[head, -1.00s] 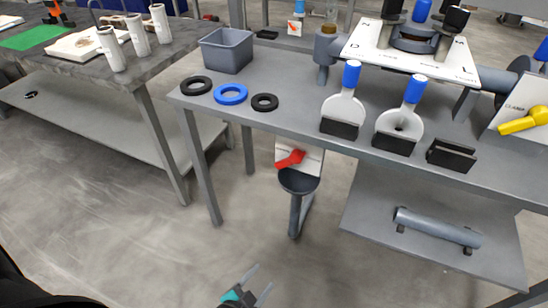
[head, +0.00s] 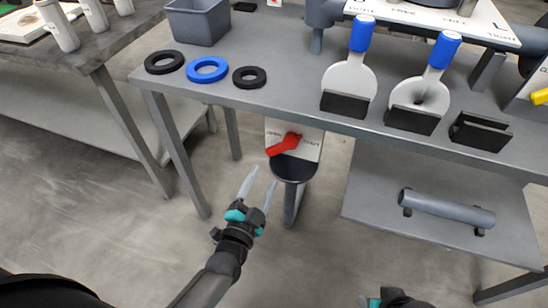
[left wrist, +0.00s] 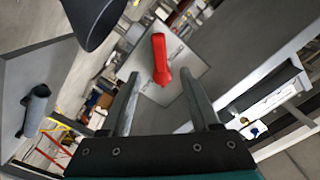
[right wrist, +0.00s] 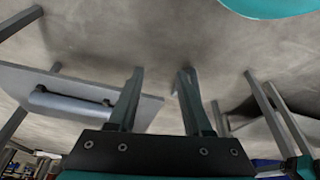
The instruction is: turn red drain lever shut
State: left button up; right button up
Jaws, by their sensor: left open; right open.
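The red drain lever (head: 284,145) sits on a white label plate (head: 307,145) below the front edge of the grey table. In the head view it slants, with its free end low on the left. In the left wrist view the red lever (left wrist: 160,60) lies ahead, between and beyond the fingertips. My left gripper (head: 259,183) is open and empty, below and left of the lever, not touching it. Its fingers also show in the left wrist view (left wrist: 160,82). My right gripper (right wrist: 162,75) is open and empty; only a small part of that arm shows at the head view's bottom edge.
A dark funnel (head: 294,168) on a stand is just under the lever. The table (head: 290,100) overhangs it and holds rings, a grey bin (head: 198,20) and two blue-handled paddles. A lower shelf (head: 380,205) with a pipe (head: 446,209) is at right. Floor in front is free.

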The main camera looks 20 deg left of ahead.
aim_at(276, 152)
pick_arm(q)
jog(key=w+b, duration=0.2)
jog(key=w, duration=0.5)
jog(key=shift+d+f+b, duration=0.1)
jog(key=shift+b, duration=0.2)
jog(key=shift+w, duration=0.95)
pick_arm(e)
notch_tip(276, 152, up, 7)
jog(key=t, duration=0.1)
jog(key=shift+w+a, duration=0.15)
jog(key=shift+w, duration=0.1)
pick_arm(q)
grip_shut()
